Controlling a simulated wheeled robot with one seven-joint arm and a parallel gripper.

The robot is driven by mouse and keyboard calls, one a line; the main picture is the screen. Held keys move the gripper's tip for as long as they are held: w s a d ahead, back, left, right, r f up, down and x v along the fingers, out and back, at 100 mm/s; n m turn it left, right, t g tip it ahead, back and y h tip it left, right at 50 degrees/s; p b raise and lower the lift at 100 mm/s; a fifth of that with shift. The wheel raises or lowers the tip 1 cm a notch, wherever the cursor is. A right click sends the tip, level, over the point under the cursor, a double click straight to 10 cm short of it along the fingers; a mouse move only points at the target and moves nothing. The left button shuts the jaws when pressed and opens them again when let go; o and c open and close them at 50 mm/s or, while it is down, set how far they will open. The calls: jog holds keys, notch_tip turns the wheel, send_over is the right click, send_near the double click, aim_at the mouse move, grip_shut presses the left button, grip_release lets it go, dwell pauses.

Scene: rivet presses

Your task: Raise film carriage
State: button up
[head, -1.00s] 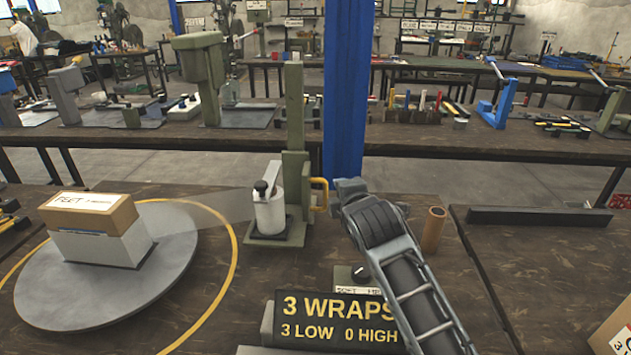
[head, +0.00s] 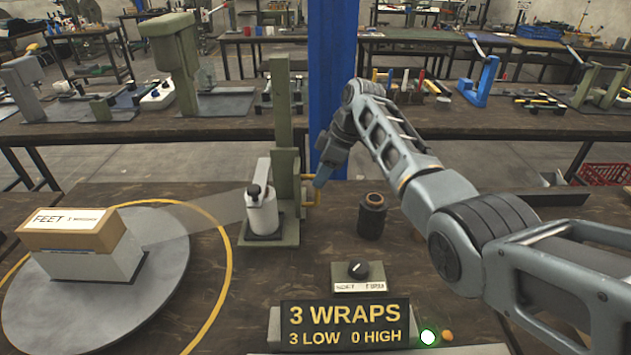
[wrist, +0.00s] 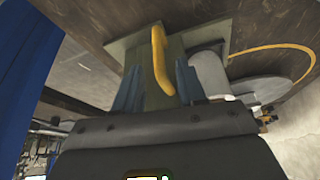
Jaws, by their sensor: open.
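The film carriage is on the green mast (head: 281,130) of the wrapping stand, low down near the base plate. It holds a white film roll (head: 263,212) with a dark knob on top. A yellow handle (head: 315,192) sticks out on the right side of the mast. My gripper (head: 321,181) is open beside this handle. In the wrist view, my gripper's (wrist: 158,82) blue fingers stand apart, with the yellow handle (wrist: 160,62) between them in the picture. I cannot tell whether they touch it.
A boxed load (head: 80,240) labelled FEET sits on the round turntable (head: 100,310) at left. A sign (head: 345,325) reads 3 WRAPS, 3 LOW 0 HIGH. Near it are a dial (head: 357,269) and a lit lamp (head: 428,337). A dark cylinder (head: 371,216) stands right of the mast.

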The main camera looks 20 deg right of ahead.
jog(key=shift+x, duration=1.85)
jog(key=shift+d, duration=0.1)
jog(key=shift+c, duration=0.4)
grip_shut()
